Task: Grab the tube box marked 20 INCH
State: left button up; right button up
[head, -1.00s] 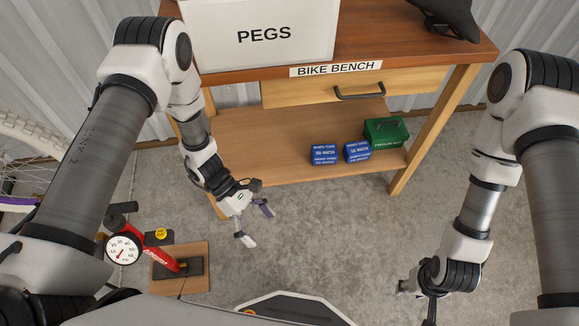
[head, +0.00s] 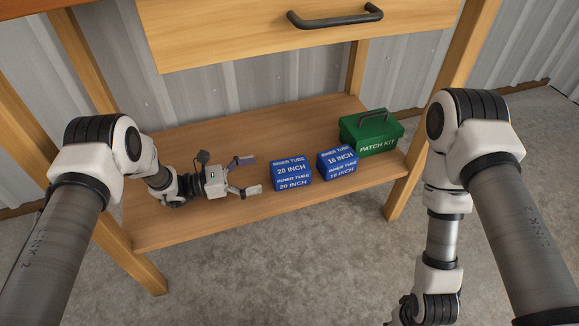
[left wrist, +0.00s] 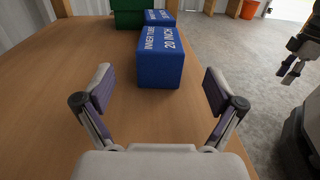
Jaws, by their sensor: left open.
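The blue inner tube box marked 20 INCH (head: 291,173) stands on the lower wooden shelf (head: 210,222) of the bench. My left gripper (head: 254,175) is open over the shelf, just left of this box, with its fingers pointing at it. In the left wrist view the 20 INCH box (left wrist: 161,58) sits ahead, between the lines of the open fingers (left wrist: 157,88), and nothing is between the fingertips. A second blue box marked 16 INCH (head: 338,162) stands to its right.
A green PATCH KIT box (head: 371,134) with a handle stands right of the blue boxes. The drawer (head: 260,35) with a dark handle hangs above the shelf. Wooden legs (head: 440,110) bound the shelf. The shelf front is clear.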

aim_at(282, 167)
pick_arm(q)
jog(key=b+x, duration=0.4)
jog(key=x, duration=0.3)
jog(key=shift+b, duration=0.35)
jog(key=shift+d, duration=0.4)
jog(key=shift+w+r, duration=0.1)
jog(key=shift+r, duration=0.15)
jog(key=c, duration=1.4)
